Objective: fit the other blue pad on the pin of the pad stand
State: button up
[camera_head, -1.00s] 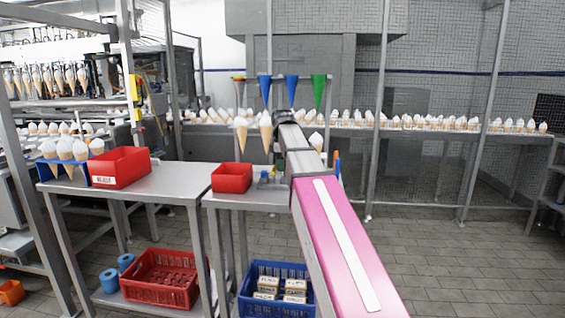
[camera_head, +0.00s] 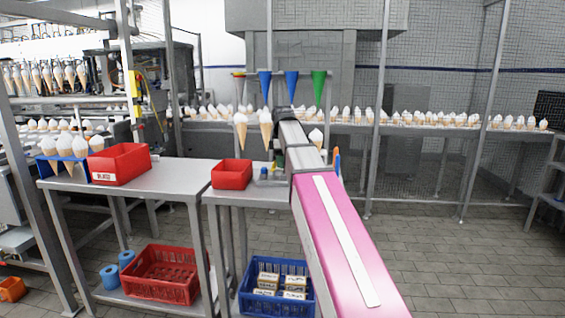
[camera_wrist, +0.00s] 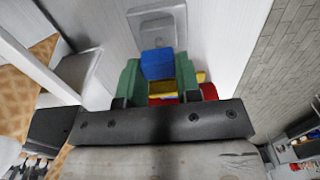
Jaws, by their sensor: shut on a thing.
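In the wrist view, my gripper (camera_wrist: 158,76) has green fingers, shut on a blue pad (camera_wrist: 157,62) between them. The pad is over the grey-white table top. A grey block-like part (camera_wrist: 157,27) lies just beyond the pad; it may be part of the pad stand, but no pin can be made out. Yellow and red parts show below and right of the fingers. In the head view, my arm hides most of the gripper. A small blue piece (camera_head: 263,171) shows on the table left of the arm, too small to identify.
A red bin (camera_head: 232,175) stands on the table left of the arm, and a larger red bin (camera_head: 121,163) on the table further left. Ice cream cones hang above the table near the arm. A blue crate (camera_head: 250,302) is below. Open floor lies to the right.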

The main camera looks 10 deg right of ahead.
jog(key=shift+f, duration=1.4)
dwell(1.6)
jog(key=o, duration=1.3)
jog(key=shift+r, duration=0.1)
jog(key=shift+r, duration=2.4)
jog(key=shift+s, duration=0.1)
